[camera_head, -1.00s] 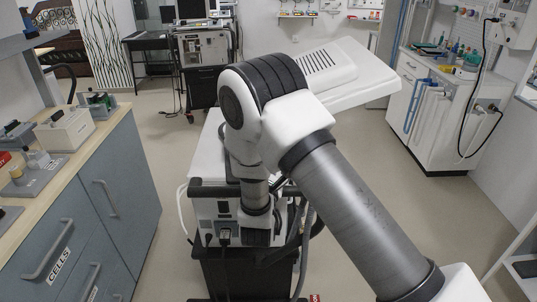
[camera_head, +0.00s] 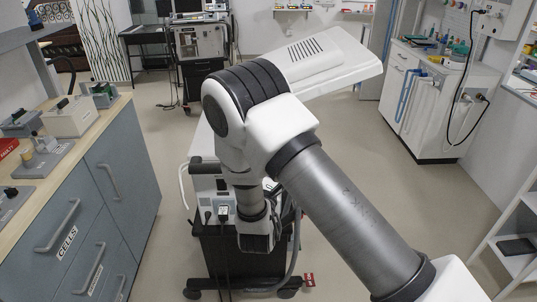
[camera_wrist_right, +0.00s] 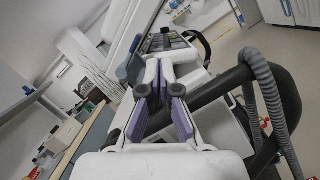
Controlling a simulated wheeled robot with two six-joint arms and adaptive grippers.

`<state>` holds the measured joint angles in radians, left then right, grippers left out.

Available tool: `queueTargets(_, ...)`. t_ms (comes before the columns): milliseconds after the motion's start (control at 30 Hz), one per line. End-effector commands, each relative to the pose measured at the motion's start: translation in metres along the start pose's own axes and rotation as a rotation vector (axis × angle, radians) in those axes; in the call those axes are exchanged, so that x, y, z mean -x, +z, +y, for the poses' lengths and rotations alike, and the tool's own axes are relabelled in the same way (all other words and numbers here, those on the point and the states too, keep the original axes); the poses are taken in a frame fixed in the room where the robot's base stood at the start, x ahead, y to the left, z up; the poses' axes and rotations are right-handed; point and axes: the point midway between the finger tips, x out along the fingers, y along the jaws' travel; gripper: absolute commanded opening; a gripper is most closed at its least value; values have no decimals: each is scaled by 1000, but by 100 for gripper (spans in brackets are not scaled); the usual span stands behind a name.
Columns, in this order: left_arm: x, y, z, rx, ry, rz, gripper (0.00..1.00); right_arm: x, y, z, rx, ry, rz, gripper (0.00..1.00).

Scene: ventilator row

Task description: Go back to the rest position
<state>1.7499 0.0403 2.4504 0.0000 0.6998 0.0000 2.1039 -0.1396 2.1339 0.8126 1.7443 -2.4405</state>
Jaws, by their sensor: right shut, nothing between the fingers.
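My right arm crosses the middle of the head view, coming in from the lower right and bending down at the elbow. Its lower end is in front of the ventilator cart (camera_head: 214,262), and the fingers cannot be made out there. In the right wrist view my right gripper (camera_wrist_right: 160,75) is shut and empty, its purple-padded fingers together. A dark handle bar (camera_wrist_right: 215,88) and a grey corrugated hose (camera_wrist_right: 268,100) lie to the right of the fingers, close by in the picture. Whether they touch is unclear. My left gripper is not in view.
A blue-grey cabinet (camera_head: 122,170) with a wooden top stands at left. A white cabinet (camera_head: 432,110) stands at right, with shelves (camera_head: 515,240) nearer. The floor (camera_head: 345,135) between is clear.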

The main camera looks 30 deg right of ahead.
Motion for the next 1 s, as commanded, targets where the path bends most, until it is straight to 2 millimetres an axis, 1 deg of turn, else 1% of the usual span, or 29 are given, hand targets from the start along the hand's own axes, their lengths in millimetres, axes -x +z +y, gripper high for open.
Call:
queueTargets(500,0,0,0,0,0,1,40,1,0,0,0,0,0,0)
queueTargets(567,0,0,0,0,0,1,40,2,-3,-3,4,-3,5,0)
queueTargets(600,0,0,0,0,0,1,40,4,-8,-9,13,-11,14,0)
queueTargets(667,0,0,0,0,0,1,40,10,-18,-27,34,-38,37,0)
queueTargets(767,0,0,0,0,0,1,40,35,-49,-78,98,-101,166,0)
queueTargets(800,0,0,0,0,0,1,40,51,-67,-101,75,-142,266,0)
queueTargets(867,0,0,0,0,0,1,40,81,-96,-136,-51,-244,425,0)
queueTargets(900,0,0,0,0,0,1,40,105,-113,-158,-163,-341,525,0)
queueTargets(967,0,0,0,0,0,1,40,147,-133,-187,-353,-525,648,0)
queueTargets(1000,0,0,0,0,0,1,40,175,-142,-203,-476,-666,703,0)
